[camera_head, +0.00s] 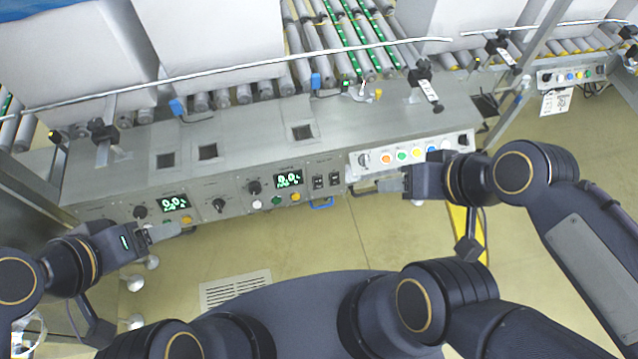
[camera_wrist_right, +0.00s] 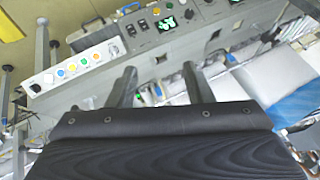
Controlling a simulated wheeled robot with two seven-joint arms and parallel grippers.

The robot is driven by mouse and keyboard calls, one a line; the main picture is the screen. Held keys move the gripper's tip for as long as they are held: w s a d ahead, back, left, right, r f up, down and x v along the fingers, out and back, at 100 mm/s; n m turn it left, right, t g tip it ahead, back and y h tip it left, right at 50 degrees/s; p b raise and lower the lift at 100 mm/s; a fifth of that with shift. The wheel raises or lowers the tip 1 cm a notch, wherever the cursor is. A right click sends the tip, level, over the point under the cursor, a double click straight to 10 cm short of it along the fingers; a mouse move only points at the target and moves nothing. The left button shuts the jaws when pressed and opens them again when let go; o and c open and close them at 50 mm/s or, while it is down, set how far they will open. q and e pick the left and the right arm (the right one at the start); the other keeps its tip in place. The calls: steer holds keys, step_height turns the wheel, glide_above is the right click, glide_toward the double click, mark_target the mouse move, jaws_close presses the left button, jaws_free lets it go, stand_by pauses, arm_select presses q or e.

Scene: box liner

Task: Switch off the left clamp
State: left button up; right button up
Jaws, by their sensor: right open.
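The grey control panel (camera_head: 232,203) runs along the front of the machine. Two dark rocker switches (camera_head: 326,181) sit right of the second green display (camera_head: 289,181); their labels are too small to read, so I cannot tell which is the left clamp's. The switches also show in the right wrist view (camera_wrist_right: 114,47). My right gripper (camera_head: 372,187) is open and empty, just right of the switches and below the white button box; its two fingers are spread apart in the right wrist view (camera_wrist_right: 159,72). My left gripper (camera_head: 178,230) is below the panel's left end; its jaw gap is unclear.
The white button box (camera_head: 372,163) with coloured buttons stands out above my right gripper. A blue handle (camera_head: 321,204) sticks out below the switches. Other knobs (camera_head: 254,187) and a first display (camera_head: 174,203) line the panel. Open floor (camera_head: 330,240) lies in front.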

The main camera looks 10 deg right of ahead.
steer(key=w+f+n+b, duration=0.1)
steer(key=f+b, duration=0.1)
steer(key=w+f+n+b, duration=0.1)
steer(key=f+b, duration=0.2)
steer(key=w+f+n+b, duration=0.1)
steer(key=f+n+b, duration=0.1)
steer(key=f+b, duration=0.1)
steer(key=shift+w, duration=0.35)
jaws_close()
steer(key=w+a+f+n+b, duration=0.2)
steer(key=w+f+n+b, duration=0.4)
steer(key=f+b, duration=0.4)
steer(key=w+a+f+n+b, duration=0.1)
steer(key=w+f+n+b, duration=0.6)
steer(key=f+b, duration=0.3)
steer(key=shift+a+f+n+g, duration=0.35)
steer(key=shift+f+n, duration=0.45)
steer(key=shift+f, duration=0.15)
